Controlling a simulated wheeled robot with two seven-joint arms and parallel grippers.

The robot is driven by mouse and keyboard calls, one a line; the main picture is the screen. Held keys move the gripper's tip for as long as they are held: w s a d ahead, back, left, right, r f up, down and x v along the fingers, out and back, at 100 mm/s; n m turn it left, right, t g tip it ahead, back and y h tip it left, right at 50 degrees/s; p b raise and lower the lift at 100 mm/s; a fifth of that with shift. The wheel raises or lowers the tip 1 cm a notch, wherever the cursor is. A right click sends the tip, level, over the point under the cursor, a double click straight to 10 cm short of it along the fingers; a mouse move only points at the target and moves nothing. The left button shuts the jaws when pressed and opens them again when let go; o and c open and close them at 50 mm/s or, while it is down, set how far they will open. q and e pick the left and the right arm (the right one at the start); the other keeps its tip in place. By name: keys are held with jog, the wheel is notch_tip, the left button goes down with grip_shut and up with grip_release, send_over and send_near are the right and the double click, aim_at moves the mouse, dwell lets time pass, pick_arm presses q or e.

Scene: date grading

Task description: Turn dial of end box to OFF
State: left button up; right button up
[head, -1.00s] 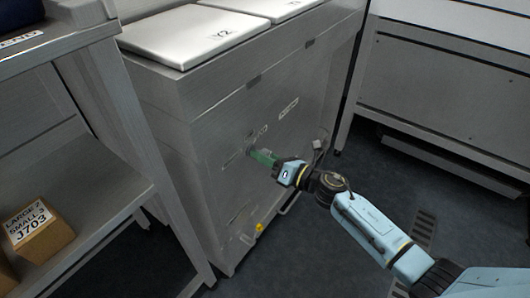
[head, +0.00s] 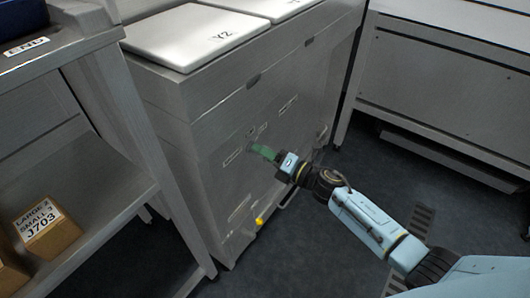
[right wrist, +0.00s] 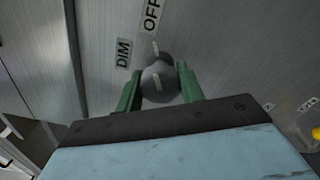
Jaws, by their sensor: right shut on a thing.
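The dial (right wrist: 159,84) is a round grey knob with white marks on the grey panel front of the end box (head: 205,135). My right gripper (right wrist: 160,86) has its green fingers on either side of the dial, shut on it. The dial's upper white mark points up the panel, toward the OFF label (right wrist: 152,14). The DIM label (right wrist: 123,55) lies to the left of that mark. In the head view the right gripper (head: 263,152) reaches the box front from the right, and its fingers hide most of the dial. My left gripper is not in view.
A metal rack (head: 130,215) stands at the left with a cardboard box marked J703 (head: 50,238) on its lower shelf. White lids (head: 185,35) top the box. A yellow knob (head: 260,221) sits low on its front. Open floor (head: 330,265) lies at the right.

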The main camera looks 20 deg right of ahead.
jog(key=o, duration=1)
jog(key=shift+s+d, duration=0.25)
jog(key=shift+s, duration=0.05)
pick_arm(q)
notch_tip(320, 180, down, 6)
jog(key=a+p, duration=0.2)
pick_arm(e)
jog(key=v, duration=1.2)
jog(key=shift+s+d, duration=0.25)
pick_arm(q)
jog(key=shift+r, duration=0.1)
